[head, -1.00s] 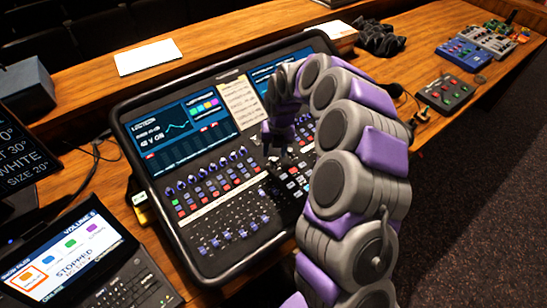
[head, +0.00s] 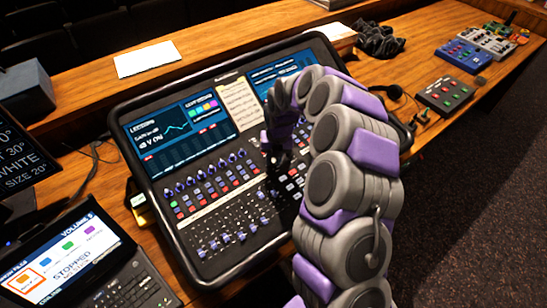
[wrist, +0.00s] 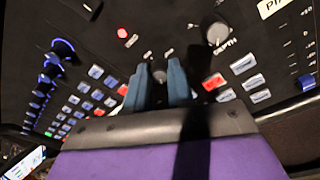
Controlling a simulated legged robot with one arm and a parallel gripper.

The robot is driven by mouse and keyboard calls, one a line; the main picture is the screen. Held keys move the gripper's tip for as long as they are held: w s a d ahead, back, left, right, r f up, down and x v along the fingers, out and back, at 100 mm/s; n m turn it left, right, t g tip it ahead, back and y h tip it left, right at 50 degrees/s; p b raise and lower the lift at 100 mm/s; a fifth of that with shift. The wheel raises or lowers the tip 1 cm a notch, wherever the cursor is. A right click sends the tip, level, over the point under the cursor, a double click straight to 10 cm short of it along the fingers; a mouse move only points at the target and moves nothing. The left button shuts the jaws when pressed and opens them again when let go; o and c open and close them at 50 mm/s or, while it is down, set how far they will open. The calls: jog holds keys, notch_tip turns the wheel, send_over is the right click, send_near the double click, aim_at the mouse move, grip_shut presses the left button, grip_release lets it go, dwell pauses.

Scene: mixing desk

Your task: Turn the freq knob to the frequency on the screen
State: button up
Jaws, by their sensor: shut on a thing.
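My gripper (head: 272,160) reaches down to the controls right of the desk's middle. In the wrist view my gripper (wrist: 160,84) has its two blue-grey fingers on either side of a small grey knob (wrist: 158,75), shut on it. This knob's label is hidden, so I cannot tell whether it is the freq knob. A larger grey knob (wrist: 217,34), labelled "DEPTH", stands to the right, apart from the fingers.
A laptop-like console (head: 75,265) sits at the lower left. A grey control box (head: 445,95) and blue pedal (head: 464,55) stand at the right on the counter.

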grip_shut()
